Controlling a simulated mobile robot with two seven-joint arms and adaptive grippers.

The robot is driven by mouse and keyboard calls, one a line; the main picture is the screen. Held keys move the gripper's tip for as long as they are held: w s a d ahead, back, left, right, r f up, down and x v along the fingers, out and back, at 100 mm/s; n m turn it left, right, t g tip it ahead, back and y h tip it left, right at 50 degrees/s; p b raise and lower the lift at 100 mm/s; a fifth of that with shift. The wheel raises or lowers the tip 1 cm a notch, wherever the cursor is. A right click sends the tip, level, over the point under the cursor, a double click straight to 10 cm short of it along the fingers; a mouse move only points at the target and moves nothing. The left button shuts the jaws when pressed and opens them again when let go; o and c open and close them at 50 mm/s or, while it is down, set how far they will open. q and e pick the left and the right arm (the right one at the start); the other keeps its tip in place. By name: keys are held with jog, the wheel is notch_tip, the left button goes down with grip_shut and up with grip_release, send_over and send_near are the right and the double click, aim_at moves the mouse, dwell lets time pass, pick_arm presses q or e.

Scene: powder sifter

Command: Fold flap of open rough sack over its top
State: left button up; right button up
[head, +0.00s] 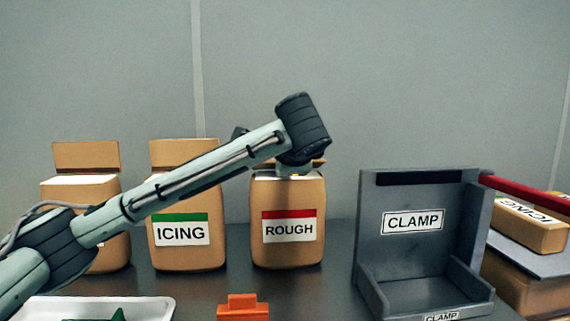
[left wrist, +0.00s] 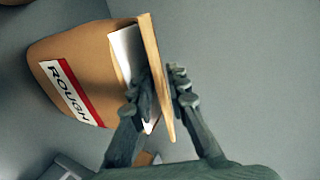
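The rough sack (head: 288,226), brown with a red-striped ROUGH label, stands upright on the dark table. My left arm reaches in from the left, its wrist just above the sack's top, hiding most of the flap in the head view. In the left wrist view the sack (left wrist: 75,70) lies to the left, and its brown flap (left wrist: 152,50) stands out from the white top. My left gripper (left wrist: 161,76) is partly open, one finger on each side of the flap; firm contact on both sides is not visible. My right gripper is not in view.
An icing sack (head: 188,258) and another brown sack (head: 108,262) stand to the left with flaps raised. A grey clamp stand (head: 455,215) stands right, beside stacked packages (head: 525,230). A white tray (head: 150,308) and an orange object (head: 243,309) are in front.

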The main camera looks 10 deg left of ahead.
pick_arm(q)
jog(key=shift+o, duration=0.4)
jog(key=shift+s, duration=0.1)
jog(key=v, duration=0.8)
